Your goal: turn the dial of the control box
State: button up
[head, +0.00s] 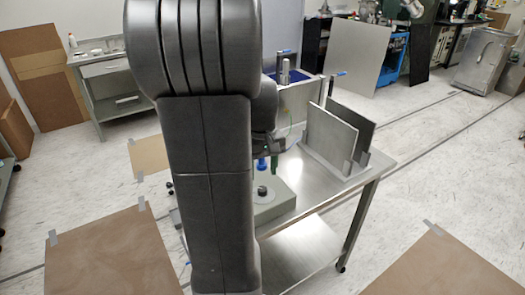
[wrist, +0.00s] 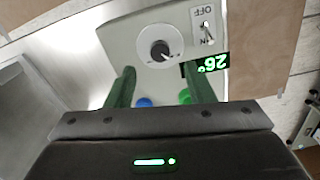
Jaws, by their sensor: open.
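The control box (wrist: 125,40) is a pale grey-green box on the metal table; its near part shows in the head view (head: 278,208). Its dial (wrist: 160,48) is a black knob with a light mark, on a round white scale. My gripper (wrist: 160,88) has two green fingers, spread apart and empty. They point toward the box, with the dial beyond the gap between their tips. In the head view my gripper (head: 268,165) is above the box, partly hidden by my arm. I cannot tell exactly how high the fingertips are.
A toggle switch (wrist: 206,32) marked ON and OFF and a lit green display (wrist: 212,63) sit beside the dial. A blue button (wrist: 143,102) and a green button (wrist: 185,96) lie between the fingers. Upright panels (head: 328,135) stand in a rack behind the box.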

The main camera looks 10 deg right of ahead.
aim_at(263, 189)
notch_tip(263, 189, up, 7)
jog(key=shift+r, duration=0.15)
dwell(0.4)
notch_tip(263, 189, down, 14)
jog(key=shift+r, duration=0.15)
jog(key=shift+m, duration=0.5)
